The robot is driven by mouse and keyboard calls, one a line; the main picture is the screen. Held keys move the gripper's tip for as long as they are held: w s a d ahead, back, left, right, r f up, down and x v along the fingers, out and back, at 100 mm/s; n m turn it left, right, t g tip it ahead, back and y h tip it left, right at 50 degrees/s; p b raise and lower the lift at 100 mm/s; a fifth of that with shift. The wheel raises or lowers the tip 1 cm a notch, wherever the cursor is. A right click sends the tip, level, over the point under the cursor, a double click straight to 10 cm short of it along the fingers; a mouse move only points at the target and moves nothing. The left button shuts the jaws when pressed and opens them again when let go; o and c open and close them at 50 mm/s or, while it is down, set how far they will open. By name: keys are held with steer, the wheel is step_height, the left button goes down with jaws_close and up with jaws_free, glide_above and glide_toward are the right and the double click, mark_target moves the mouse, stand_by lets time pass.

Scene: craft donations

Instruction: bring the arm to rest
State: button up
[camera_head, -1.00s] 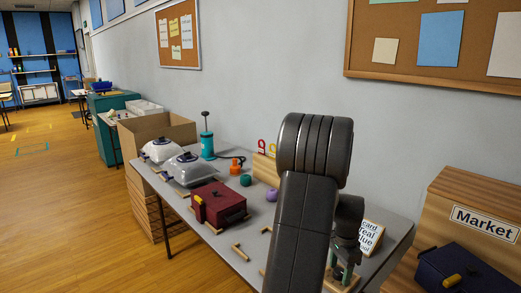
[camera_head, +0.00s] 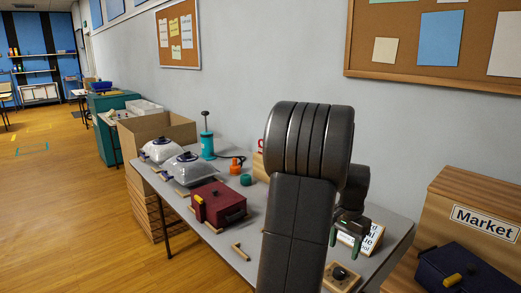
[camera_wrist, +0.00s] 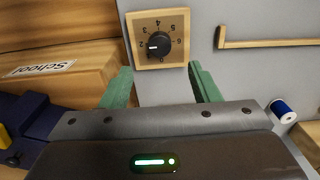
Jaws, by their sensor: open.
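My gripper (camera_head: 345,240) hangs above the right part of the grey table, with its green fingers apart and nothing between them. In the wrist view my gripper (camera_wrist: 162,85) shows the two green fingers spread to either side. A square wooden plate with a black dial knob (camera_head: 341,275) lies on the table below the gripper. The dial also shows in the wrist view (camera_wrist: 159,43), with numbers around it, beyond the fingertips and apart from them. My dark arm covers the middle of the table in the head view.
A lettered card (camera_head: 372,238) stands just behind the gripper. A blue spool (camera_wrist: 283,110) lies near the gripper.

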steer(key=shift+r, duration=2.55)
